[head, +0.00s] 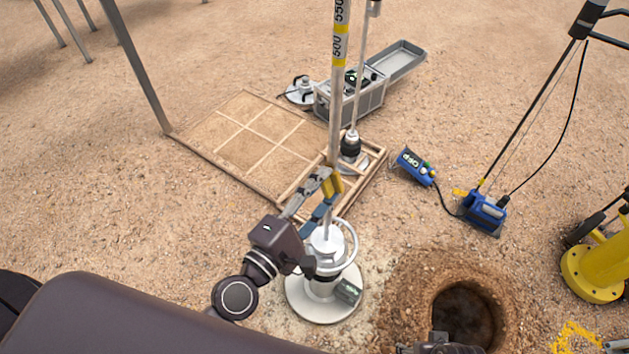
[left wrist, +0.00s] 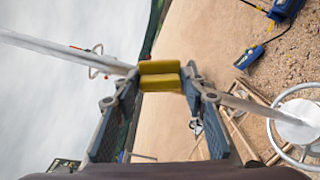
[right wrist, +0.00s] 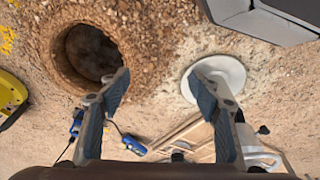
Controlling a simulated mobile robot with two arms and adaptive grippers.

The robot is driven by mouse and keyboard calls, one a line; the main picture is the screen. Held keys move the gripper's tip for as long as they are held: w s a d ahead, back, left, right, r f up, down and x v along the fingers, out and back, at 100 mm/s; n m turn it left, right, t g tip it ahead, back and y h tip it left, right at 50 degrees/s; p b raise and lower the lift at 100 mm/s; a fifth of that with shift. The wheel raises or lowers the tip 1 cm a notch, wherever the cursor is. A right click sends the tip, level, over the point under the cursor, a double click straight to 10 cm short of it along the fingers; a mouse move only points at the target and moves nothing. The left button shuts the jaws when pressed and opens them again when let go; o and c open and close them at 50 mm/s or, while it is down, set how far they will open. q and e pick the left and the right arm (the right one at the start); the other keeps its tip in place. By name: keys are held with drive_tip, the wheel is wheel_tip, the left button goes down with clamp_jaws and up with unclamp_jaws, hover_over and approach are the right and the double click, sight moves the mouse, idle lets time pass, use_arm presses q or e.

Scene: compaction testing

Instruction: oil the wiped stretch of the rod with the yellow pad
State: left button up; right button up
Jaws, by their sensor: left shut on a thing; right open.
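The pale upright rod (head: 327,225) rises from a round white base plate (head: 320,306) and carries black and yellow number marks higher up. My left gripper (head: 328,190) is at its lower stretch, shut on the yellow pad (head: 334,182). In the left wrist view the pad (left wrist: 160,75) shows as two yellow halves between the fingertips, covering part of the rod (left wrist: 60,52). The rod comes out on both sides of it. Any oil film is too small to tell. My right gripper (right wrist: 162,90) is open and empty above the ground.
A round hole (head: 466,310) lies right of the base plate. A wooden frame (head: 245,140) and an open grey case (head: 350,103) are behind the rod. Blue devices (head: 484,214) with a cable and a yellow cylinder (head: 595,268) stand at right. Bare sandy ground lies left.

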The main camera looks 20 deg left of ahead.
sight(330, 163)
use_arm(q)
drive_tip(key=shift+s+d, duration=0.15)
drive_tip(key=shift+d, duration=0.25)
use_arm(e)
drive_tip(key=shift+s+f, duration=0.1)
drive_tip(key=shift+f, duration=0.25)
use_arm(q)
drive_tip(key=shift+r+p, duration=0.5)
drive_tip(key=shift+p, duration=0.1)
drive_tip(key=shift+r+p, duration=0.5)
drive_tip(key=shift+p, duration=0.05)
drive_tip(key=shift+w+a+r+p, duration=0.2)
drive_tip(key=shift+a+r+p, duration=0.3)
drive_tip(key=shift+p, duration=0.15)
drive_tip(key=shift+w+a+r+p, duration=0.15)
drive_tip(key=shift+a+r+p, duration=0.3)
drive_tip(key=shift+p, duration=0.2)
drive_tip(key=shift+s+d, duration=0.2)
drive_tip(key=shift+d, duration=0.3)
drive_tip(key=shift+s+d, duration=0.15)
drive_tip(key=shift+d, duration=0.3)
use_arm(e)
drive_tip(key=s+d+f+g, duration=0.1)
drive_tip(key=s+f, duration=0.9)
drive_tip(key=f, duration=0.4)
drive_tip(key=shift+s+d, duration=0.25)
drive_tip(key=shift+s, duration=0.1)
